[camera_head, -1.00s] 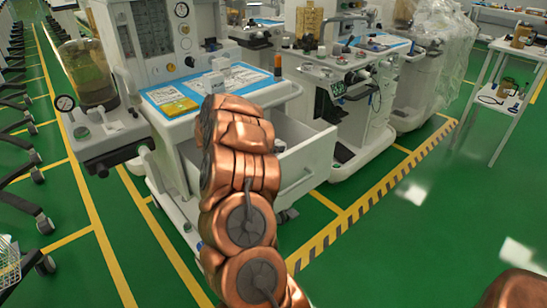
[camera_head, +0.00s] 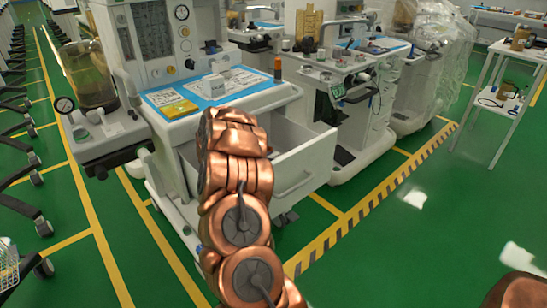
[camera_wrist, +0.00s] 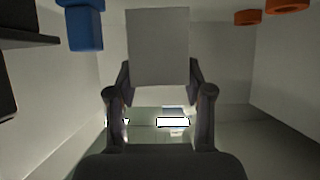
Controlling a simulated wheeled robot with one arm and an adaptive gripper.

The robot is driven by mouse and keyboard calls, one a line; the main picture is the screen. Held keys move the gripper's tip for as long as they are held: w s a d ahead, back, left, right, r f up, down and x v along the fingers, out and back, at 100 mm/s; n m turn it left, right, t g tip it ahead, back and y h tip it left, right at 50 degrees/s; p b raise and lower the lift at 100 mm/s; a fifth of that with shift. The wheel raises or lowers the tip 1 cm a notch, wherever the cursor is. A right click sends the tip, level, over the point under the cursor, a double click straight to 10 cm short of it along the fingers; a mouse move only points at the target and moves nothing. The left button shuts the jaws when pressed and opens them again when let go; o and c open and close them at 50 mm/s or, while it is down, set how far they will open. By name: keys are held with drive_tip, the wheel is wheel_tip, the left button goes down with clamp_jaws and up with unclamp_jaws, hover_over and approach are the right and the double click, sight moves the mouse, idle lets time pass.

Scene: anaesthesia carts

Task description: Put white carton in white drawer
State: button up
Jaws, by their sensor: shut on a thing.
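The white carton (camera_wrist: 158,45) shows in the wrist view as a plain pale block, upright in the picture. My gripper (camera_wrist: 159,78) is shut on it, with one dark finger at each lower side. Pale walls surround the carton and gripper on both sides, like the inside of a drawer; whether the carton touches the bottom I cannot tell. In the head view the white drawer (camera_head: 304,174) is pulled out from the cart. My copper-coloured arm stands in front of the drawer's left part and hides my gripper and the held carton.
In the wrist view, a blue object (camera_wrist: 85,27) is at upper left, orange round objects (camera_wrist: 247,17) at upper right, and a dark object (camera_wrist: 22,40) at the left edge. The cart top (camera_head: 250,100) holds papers and a yellow packet (camera_head: 179,109). Another cart (camera_head: 345,110) stands to the right.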

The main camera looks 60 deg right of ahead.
drive_tip(key=shift+f, duration=0.25)
drive_tip(key=o, duration=1.2)
drive_tip(key=shift+r+b, duration=0.3)
drive_tip(key=shift+r, duration=0.25)
drive_tip(key=p+v, duration=0.2)
drive_tip(key=v, duration=1)
drive_tip(key=shift+r, duration=0.1)
